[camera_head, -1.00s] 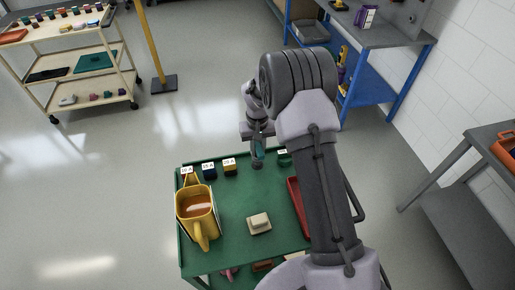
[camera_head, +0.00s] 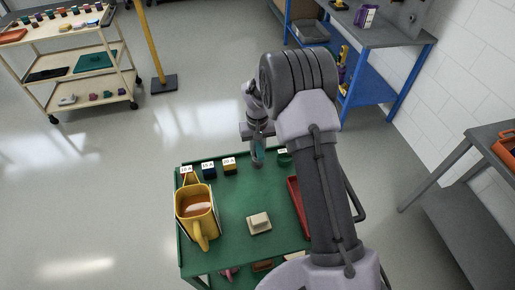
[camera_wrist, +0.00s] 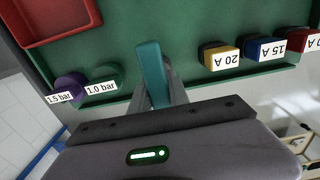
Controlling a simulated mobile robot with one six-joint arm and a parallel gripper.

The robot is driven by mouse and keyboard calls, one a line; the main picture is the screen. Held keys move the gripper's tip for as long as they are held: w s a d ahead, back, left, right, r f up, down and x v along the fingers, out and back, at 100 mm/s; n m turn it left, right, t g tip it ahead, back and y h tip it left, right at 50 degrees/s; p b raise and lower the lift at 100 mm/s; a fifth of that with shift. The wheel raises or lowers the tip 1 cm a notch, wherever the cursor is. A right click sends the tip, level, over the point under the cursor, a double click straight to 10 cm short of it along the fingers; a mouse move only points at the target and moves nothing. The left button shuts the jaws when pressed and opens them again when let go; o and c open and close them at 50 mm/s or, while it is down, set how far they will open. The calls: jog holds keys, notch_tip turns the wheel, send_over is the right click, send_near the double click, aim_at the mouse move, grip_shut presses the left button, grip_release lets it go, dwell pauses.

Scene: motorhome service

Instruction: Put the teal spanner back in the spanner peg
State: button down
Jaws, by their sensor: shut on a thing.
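The teal spanner (camera_wrist: 150,65) is held in my gripper (camera_wrist: 163,98) and points away from it over the green tray top in the wrist view. In the head view the spanner (camera_head: 258,149) hangs below my gripper (camera_head: 258,137), near the far edge of the green cart. The fingers are shut on its near end, which they partly hide. I cannot clearly make out the spanner peg in either view.
The green cart top (camera_head: 232,195) carries a yellow jug (camera_head: 186,205), a cream block (camera_head: 259,222), a red tray (camera_head: 296,208) and small labelled blocks along its far edge. A blue-framed bench (camera_head: 385,36) stands behind right, a shelved cart (camera_head: 38,52) far left.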

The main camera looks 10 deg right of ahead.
jog(key=shift+f+b, duration=0.75)
jog(key=shift+f, duration=0.35)
jog(key=c, duration=1.2)
grip_release()
jog(key=shift+o, duration=0.2)
notch_tip(320, 180, up, 18)
jog(key=p, duration=0.4)
jog(key=shift+f, duration=0.15)
jog(key=s+a+r+m+t+y+b, duration=0.1)
jog(key=s+a+r+m+t+b, duration=0.15)
jog(key=s+r+b, duration=0.8)
jog(key=s+f+m+t+b, duration=0.1)
jog(key=s+f, duration=0.2)
jog(key=s, duration=0.7)
jog(key=s+a+f+m+t+y+b, duration=0.1)
jog(key=s+f+t, duration=0.1)
jog(key=s, duration=0.8)
jog(key=shift+s+a+f, duration=0.2)
jog(key=shift+s+f, duration=0.05)
jog(key=shift+f, duration=0.2)
